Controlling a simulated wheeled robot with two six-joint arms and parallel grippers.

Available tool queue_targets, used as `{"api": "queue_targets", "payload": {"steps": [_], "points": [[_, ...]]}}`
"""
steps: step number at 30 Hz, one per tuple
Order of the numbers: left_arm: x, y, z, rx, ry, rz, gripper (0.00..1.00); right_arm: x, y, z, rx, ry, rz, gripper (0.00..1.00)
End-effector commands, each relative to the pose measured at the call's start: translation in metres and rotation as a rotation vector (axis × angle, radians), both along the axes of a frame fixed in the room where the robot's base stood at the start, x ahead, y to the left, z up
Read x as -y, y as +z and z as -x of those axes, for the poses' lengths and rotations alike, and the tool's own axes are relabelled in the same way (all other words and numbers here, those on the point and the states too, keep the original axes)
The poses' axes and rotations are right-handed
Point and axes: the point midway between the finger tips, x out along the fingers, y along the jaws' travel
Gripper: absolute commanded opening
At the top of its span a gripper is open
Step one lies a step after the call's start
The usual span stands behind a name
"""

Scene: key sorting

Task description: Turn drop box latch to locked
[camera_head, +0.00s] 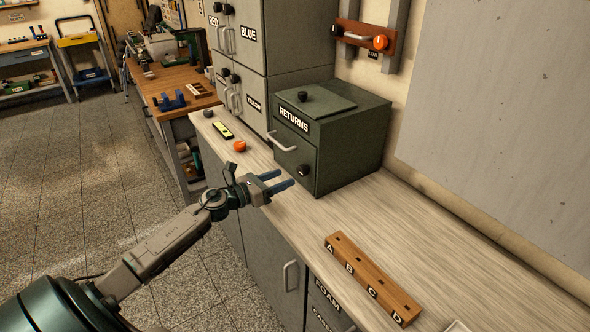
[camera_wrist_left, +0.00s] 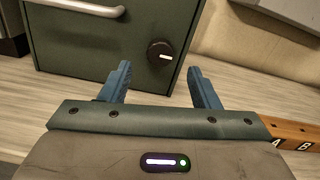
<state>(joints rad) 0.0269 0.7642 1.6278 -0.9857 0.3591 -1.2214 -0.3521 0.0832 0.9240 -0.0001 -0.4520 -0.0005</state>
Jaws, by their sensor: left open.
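The drop box (camera_head: 348,137) is a dark green box labelled RETURNS on the counter against the wall. Its latch (camera_head: 304,170) is a round black knob low on the front face, at the right. In the left wrist view the latch (camera_wrist_left: 160,52) has a white mark pointing right, roughly level. My left gripper (camera_head: 280,181) is open and empty, in front of the box and just short of the latch. In the left wrist view the blue fingers of my left gripper (camera_wrist_left: 160,85) stand either side of the latch's line, apart from it. My right gripper is not seen.
A wooden block (camera_head: 372,278) lettered A to D lies on the counter at the right. An orange knob (camera_head: 240,146) and a yellow-green level (camera_head: 223,130) lie left of the box. Grey cabinets (camera_head: 240,60) stand behind. The counter between box and block is clear.

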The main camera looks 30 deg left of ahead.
Motion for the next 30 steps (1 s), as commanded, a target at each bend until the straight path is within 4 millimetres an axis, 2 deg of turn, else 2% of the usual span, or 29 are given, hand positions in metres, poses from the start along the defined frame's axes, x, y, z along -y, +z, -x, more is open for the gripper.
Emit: {"api": "queue_targets", "payload": {"steps": [6,9,15,26,30], "points": [[0.009,0.003,-0.022,0.001,0.001,0.004,0.56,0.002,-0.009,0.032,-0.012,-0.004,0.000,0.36],[0.013,0.003,-0.032,0.000,0.001,0.004,0.56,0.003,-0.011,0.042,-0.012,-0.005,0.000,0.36],[0.020,0.001,-0.049,0.000,0.001,0.003,0.56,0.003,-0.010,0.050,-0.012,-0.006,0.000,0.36],[0.022,0.000,-0.052,-0.001,0.000,0.000,0.56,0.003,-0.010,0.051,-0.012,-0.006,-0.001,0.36],[0.022,0.000,-0.052,-0.001,0.000,0.001,0.28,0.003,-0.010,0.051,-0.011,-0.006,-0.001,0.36]]}}
